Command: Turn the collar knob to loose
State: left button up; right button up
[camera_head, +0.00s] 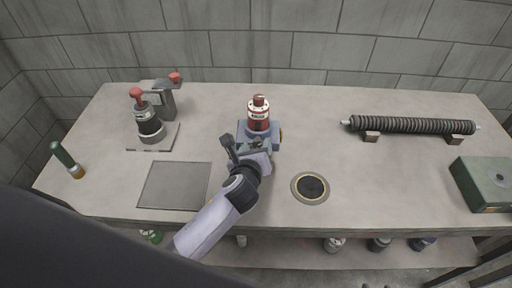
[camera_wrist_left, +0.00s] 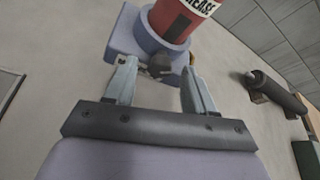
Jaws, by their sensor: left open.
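A red grease canister with a white label (camera_head: 259,114) stands upright in a blue-grey collar base (camera_head: 243,132) in the middle of the table. In the left wrist view the canister (camera_wrist_left: 178,18) rises from the round collar of that base (camera_wrist_left: 122,38). A small dark knob (camera_wrist_left: 159,63) sticks out of the collar's near side. My left gripper (camera_head: 257,147) is at the base's front. In the wrist view its open fingers (camera_wrist_left: 160,72) stand on either side of the knob, with gaps showing. In the head view the gripper hides the knob. My right gripper is not in view.
A grey mat (camera_head: 175,185) and dark round inset (camera_head: 310,187) lie in front. A ribbed tube (camera_head: 412,125) and green box (camera_head: 485,183) are at right.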

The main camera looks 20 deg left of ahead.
pick_arm(q)
grip_shut()
dwell(0.3)
jog(key=shift+a+f+n+t+h, duration=0.1)
jog(key=shift+n+t+h, duration=0.2)
jog(key=shift+n+h, duration=0.4)
jog(key=shift+f+n+t+h+b, duration=0.15)
jog(key=shift+n+t+h+b, duration=0.25)
jog(key=shift+n+b, duration=0.5)
jog(key=n+t+h+b, duration=0.1)
jog(key=n+b, duration=0.1)
jog(key=shift+a+f+n, duration=0.1)
jog(key=shift+f+n, duration=0.05)
jog(key=shift+n, duration=0.25)
jog(key=shift+n+t+h+b, duration=0.3)
jog(key=shift+n+t+b, duration=0.1)
jog(key=shift+n+b, duration=0.65)
